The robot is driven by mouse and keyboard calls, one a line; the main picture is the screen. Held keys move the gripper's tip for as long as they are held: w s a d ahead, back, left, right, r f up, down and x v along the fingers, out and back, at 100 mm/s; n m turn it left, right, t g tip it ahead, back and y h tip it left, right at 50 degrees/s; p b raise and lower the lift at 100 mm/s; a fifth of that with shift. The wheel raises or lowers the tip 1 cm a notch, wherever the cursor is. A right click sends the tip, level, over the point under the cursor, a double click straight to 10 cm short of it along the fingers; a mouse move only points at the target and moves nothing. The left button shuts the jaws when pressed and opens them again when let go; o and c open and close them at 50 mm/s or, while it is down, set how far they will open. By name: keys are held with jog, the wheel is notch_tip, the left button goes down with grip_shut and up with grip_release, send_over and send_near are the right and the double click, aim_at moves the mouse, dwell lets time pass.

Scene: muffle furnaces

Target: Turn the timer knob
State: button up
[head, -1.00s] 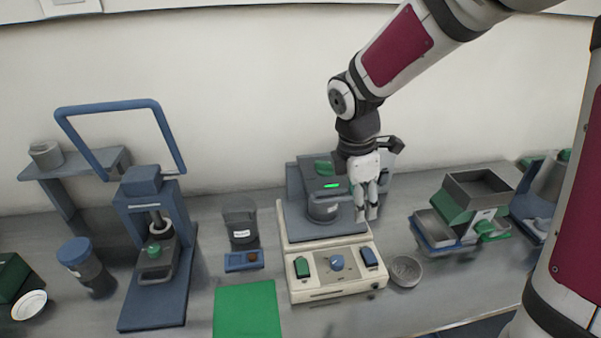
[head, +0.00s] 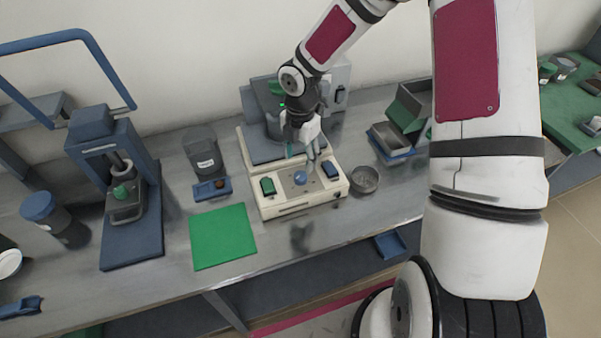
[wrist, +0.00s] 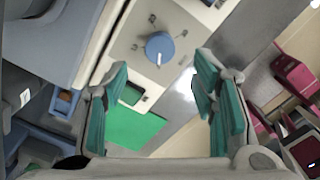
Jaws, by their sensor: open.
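The timer knob (head: 300,177) is a round blue dial in the middle of the cream machine's front panel (head: 290,203). In the wrist view the blue knob (wrist: 159,47) carries a white pointer line and has marks around it. My gripper (head: 301,153) is over the panel, just behind and above the knob in the head view. In the wrist view my gripper (wrist: 160,88) has its two teal fingers wide apart, with the knob beyond and between them, not touched. A green switch (head: 268,186) is left of the knob and a dark blue switch (head: 331,170) is right of it.
A small round grey dish (head: 364,180) stands right of the machine. A green mat (head: 223,236) lies front left, with a dark labelled jar (head: 203,152) behind it. A blue press (head: 125,190) stands farther left. Metal trays (head: 398,133) are at the right.

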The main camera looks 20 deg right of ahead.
aim_at(300, 175)
notch_tip(300, 175, down, 7)
jog(key=shift+p, duration=0.3)
jog(key=shift+c, duration=0.6)
jog(key=c, duration=1)
